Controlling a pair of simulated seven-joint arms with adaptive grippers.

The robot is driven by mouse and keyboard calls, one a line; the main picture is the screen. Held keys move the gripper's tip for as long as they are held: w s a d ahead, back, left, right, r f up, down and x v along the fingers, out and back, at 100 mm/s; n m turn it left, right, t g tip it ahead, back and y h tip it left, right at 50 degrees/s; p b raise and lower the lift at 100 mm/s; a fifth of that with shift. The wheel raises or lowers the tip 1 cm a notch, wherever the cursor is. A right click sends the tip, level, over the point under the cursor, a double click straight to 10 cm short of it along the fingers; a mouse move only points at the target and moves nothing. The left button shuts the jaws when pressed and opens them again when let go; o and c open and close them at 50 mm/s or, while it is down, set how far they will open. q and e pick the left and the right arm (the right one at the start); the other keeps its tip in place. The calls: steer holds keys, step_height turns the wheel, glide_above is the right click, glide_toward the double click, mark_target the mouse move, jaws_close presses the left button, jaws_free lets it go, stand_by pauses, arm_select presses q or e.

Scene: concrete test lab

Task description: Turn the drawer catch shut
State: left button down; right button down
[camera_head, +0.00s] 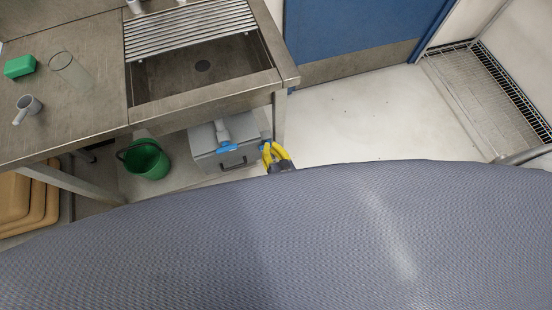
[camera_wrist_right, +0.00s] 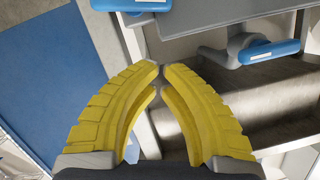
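In the right wrist view, a blue bar (camera_wrist_right: 270,52) on a grey stem is right of the fingertips, and another blue piece with a white label (camera_wrist_right: 130,5) is cut off at the top. I cannot tell which is the catch. My yellow right gripper (camera_wrist_right: 161,70) has its fingertips almost together with nothing between them, apart from both blue pieces. My left gripper is out of view.
A green bucket (camera_head: 146,160) stands left of the drawer unit. The steel counter (camera_head: 100,105) overhangs it, with its leg (camera_head: 279,115) close to my right gripper. A grey padded surface (camera_head: 300,240) hides the foreground. The floor (camera_head: 350,115) to the right is clear.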

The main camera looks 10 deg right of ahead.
steer(key=v, duration=0.6)
stand_by(0.5)
